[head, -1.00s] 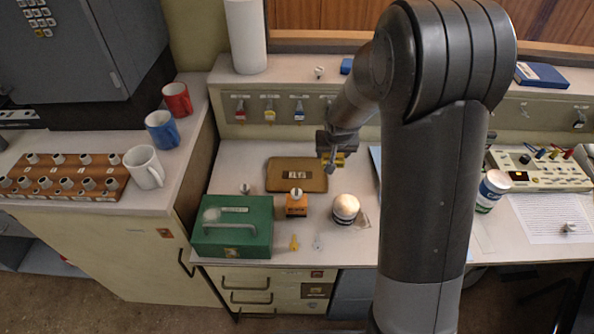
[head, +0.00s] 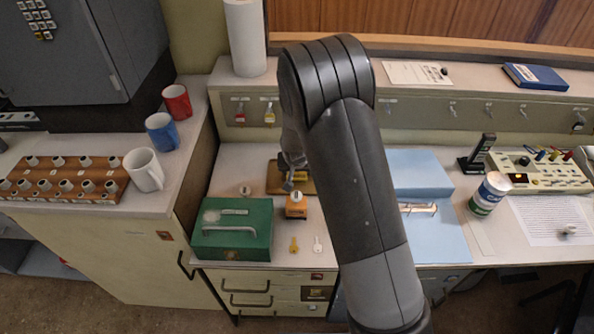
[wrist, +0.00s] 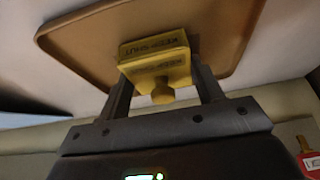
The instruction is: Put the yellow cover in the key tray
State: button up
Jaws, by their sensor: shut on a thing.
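The yellow cover (wrist: 155,68) has dark lettering and a small round knob. My gripper (wrist: 160,88) is shut on it, with one finger on each side. The tan-brown key tray (wrist: 95,40) lies behind the cover in the wrist view. In the head view my gripper (head: 293,184) is over the tray (head: 274,180), and a bit of yellow shows beside it. My arm hides the tray's right part. I cannot tell whether the cover touches the tray floor.
In front of the tray stand an orange block (head: 296,211) with a white top and a green cash box (head: 232,230). Two keys (head: 294,245) lie near the desk's front edge. A blue folder (head: 425,180) lies to the right. Tagged keys (head: 240,112) hang on the back panel.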

jog(key=shift+f, duration=0.2)
jog(key=o, duration=1)
jog(key=shift+c, duration=0.2)
jog(key=s+d+r, duration=0.3)
jog(key=s+r, duration=0.2)
jog(key=r, duration=0.5)
jog(key=s+d+r, duration=0.3)
jog(key=s+r, duration=0.2)
jog(key=r, duration=0.6)
jog(key=s+d+r, duration=0.3)
jog(key=s+r, duration=0.1)
jog(key=s, duration=0.4)
jog(key=s+d+r, duration=0.3)
jog(key=s+r, duration=0.1)
jog(key=s, duration=0.3)
jog(key=s+d+r+t, duration=0.1)
jog(key=s+d+r, duration=0.3)
jog(key=s, duration=0.4)
jog(key=shift+s, duration=0.3)
